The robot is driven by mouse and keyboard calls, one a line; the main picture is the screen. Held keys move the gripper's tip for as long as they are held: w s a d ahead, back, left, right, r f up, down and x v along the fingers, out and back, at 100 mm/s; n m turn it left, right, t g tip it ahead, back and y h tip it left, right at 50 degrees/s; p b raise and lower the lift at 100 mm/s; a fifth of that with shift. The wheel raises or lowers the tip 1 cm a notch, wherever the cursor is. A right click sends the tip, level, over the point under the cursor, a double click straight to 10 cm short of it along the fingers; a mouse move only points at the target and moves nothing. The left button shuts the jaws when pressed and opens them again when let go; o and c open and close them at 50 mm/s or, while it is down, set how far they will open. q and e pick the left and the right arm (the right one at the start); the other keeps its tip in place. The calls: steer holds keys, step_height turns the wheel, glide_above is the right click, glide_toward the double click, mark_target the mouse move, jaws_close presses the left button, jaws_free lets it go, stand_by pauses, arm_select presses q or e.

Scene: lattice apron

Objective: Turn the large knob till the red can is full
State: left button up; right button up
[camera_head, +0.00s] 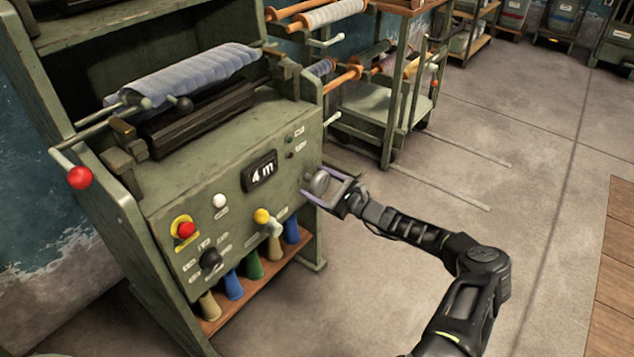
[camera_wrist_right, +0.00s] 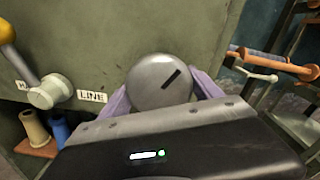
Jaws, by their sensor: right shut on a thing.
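A large round grey knob (camera_head: 319,182) sits on the right end of the green machine's front panel. In the right wrist view the knob (camera_wrist_right: 160,84) shows a dark slot mark slanting up to the right. My right gripper (camera_head: 324,190) is shut on the knob, with one pale purple finger on each side of it. A display (camera_head: 260,171) on the panel reads "4 m". No red can shows in either view. My left gripper is not in view.
The panel also has a red button (camera_head: 186,230), a white button (camera_head: 219,200), a yellow-tipped lever (camera_head: 263,216) and a black knob (camera_head: 210,260). Coloured cones stand on a shelf below. A red-ball handle (camera_head: 79,177) juts out left. A rack (camera_head: 385,105) stands behind; the floor at right is clear.

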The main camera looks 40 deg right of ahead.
mark_target(324, 187)
steer(key=o, duration=1.4)
steer(key=p+v, duration=0.1)
steer(key=v, duration=0.6)
steer(key=shift+s+d, duration=0.15)
steer(key=shift+s, duration=0.25)
steer(key=shift+f, duration=0.1)
